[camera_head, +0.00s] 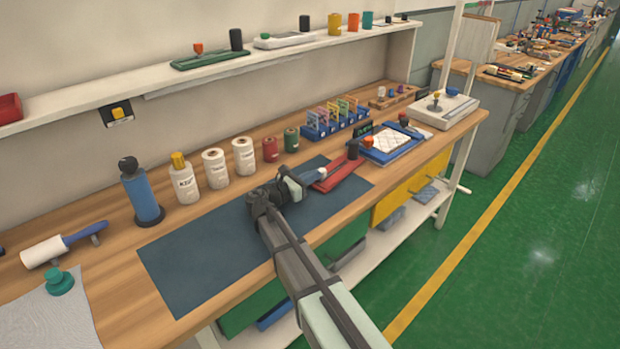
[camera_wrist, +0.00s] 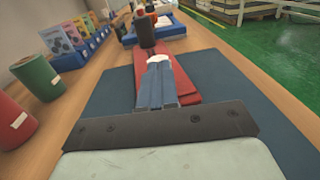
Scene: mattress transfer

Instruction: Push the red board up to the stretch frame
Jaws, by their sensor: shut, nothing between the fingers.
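The red board (camera_head: 345,171) lies on the dark blue mat, with a dark upright handle (camera_head: 352,149) at its far end. It also shows in the wrist view (camera_wrist: 186,82), running away from me. The stretch frame (camera_head: 362,155) is a blue frame around white patterned mesh, just beyond the board's far end. It shows at the top of the wrist view (camera_wrist: 178,31). I cannot tell whether board and frame touch. My gripper (camera_head: 320,174) is shut and empty, low at the board, its fingertips (camera_wrist: 158,62) pointing at the handle. The fingers hide part of the board.
Red and green cans (camera_wrist: 36,76) and a blue rack of cards (camera_head: 335,121) stand left of the board. White rolls (camera_head: 214,167) stand farther back. The mat (camera_head: 200,262) is clear toward the near left. The bench's front edge lies to the right.

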